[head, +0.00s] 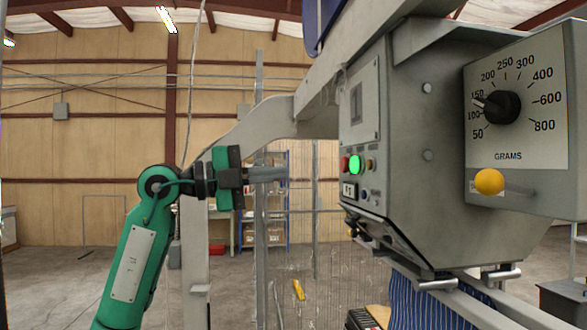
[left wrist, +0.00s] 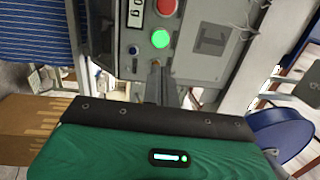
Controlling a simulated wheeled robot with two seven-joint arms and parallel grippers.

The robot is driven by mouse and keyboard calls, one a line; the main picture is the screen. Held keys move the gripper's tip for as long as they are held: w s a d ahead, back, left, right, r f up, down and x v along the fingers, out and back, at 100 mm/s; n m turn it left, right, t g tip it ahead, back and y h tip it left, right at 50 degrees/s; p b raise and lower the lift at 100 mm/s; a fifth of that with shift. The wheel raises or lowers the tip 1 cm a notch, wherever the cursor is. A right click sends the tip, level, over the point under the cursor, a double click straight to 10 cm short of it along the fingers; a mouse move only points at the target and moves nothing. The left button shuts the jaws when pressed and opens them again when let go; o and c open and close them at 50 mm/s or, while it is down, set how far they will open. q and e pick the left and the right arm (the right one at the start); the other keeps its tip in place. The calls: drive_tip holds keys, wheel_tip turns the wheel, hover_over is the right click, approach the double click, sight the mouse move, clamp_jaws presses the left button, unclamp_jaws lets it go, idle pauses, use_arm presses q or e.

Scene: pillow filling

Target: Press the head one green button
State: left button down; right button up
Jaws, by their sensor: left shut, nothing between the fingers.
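In the left wrist view the lit green button (left wrist: 160,39) is just beyond the fingertips. My left gripper (head: 284,173) is shut and empty, pointing right toward the panel, with a gap between its tips and the panel in the head view. The shut fingers also show in the left wrist view (left wrist: 156,66). My right gripper is not in view.
A dial (head: 501,107) marked in grams and a yellow knob (head: 489,182) are on the machine's right box. Striped blue fabric (head: 430,309) hangs below the machine. A grey frame post (head: 194,260) stands behind my left arm. Shelves (head: 268,200) stand further back.

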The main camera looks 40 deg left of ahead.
sight(352, 165)
use_arm(q)
drive_tip(key=p+x, duration=0.2)
drive_tip(key=x, duration=0.3)
drive_tip(key=p+x, duration=0.3)
drive_tip(key=x, duration=0.3)
drive_tip(key=shift+w+d+r, duration=0.1)
drive_tip(key=shift+d+r, duration=0.1)
drive_tip(key=shift+r, duration=0.05)
drive_tip(key=shift+w+d+f+p, duration=0.15)
drive_tip(key=shift+w+d+p, duration=0.2)
drive_tip(key=shift+w, duration=0.15)
